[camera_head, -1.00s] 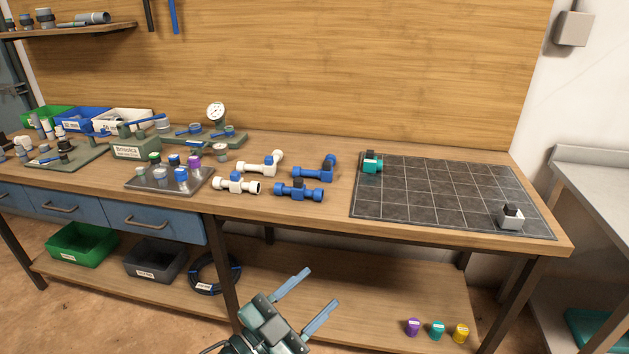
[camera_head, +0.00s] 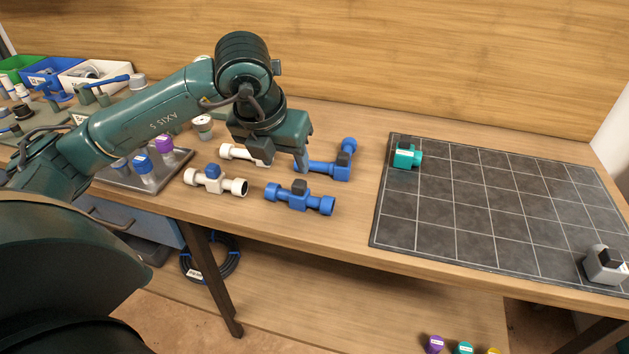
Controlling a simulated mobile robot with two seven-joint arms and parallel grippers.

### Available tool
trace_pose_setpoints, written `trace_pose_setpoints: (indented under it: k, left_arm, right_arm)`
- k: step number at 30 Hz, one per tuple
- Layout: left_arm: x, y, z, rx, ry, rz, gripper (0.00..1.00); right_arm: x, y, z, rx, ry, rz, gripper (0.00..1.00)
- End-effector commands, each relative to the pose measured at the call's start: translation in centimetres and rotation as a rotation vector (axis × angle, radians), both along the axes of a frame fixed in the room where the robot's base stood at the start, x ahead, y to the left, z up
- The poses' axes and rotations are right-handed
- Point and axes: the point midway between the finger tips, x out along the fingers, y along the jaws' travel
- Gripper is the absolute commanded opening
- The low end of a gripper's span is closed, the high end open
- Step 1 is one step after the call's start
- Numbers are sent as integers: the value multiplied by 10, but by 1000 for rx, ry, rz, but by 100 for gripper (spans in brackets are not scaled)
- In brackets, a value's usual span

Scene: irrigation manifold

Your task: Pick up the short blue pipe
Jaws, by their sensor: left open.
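A short straight blue pipe (camera_head: 318,202) with a dark block on its middle lies on the bench near the front edge. A second blue pipe (camera_head: 338,172), with a bend and a dark block, lies just behind it. My left gripper (camera_head: 283,160) is open and points down, above and behind the straight blue pipe, with nothing seen between its fingers. Its fingers partly cover the left end of the bent blue pipe and a white pipe (camera_head: 230,151). I cannot tell its exact height. My right gripper is out of view.
Another white pipe (camera_head: 230,187) with a blue block lies left of the straight blue pipe. A metal tray (camera_head: 118,178) of capped parts stands farther left. A dark grid mat (camera_head: 480,205) at right holds a teal fitting (camera_head: 404,157) and a grey fitting (camera_head: 603,268).

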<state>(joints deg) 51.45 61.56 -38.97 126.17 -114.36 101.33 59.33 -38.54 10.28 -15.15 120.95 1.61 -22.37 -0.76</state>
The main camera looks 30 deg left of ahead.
Motion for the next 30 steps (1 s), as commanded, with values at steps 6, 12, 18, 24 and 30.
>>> trace_pose_setpoints:
  k: [6,12,18,24,30]
  left_arm:
    - [10,11,-18,33,-8,32,51]
    - [25,13,-52,30,-9,30,51]
    - [32,14,-68,30,-13,27,51]
    - [49,15,-82,28,-10,28,51]
    - [63,18,-106,29,-10,26,51]
  right_arm:
    - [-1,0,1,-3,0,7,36]
    - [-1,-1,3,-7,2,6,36]
    - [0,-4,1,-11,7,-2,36]
    - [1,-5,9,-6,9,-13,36]
    - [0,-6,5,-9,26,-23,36]
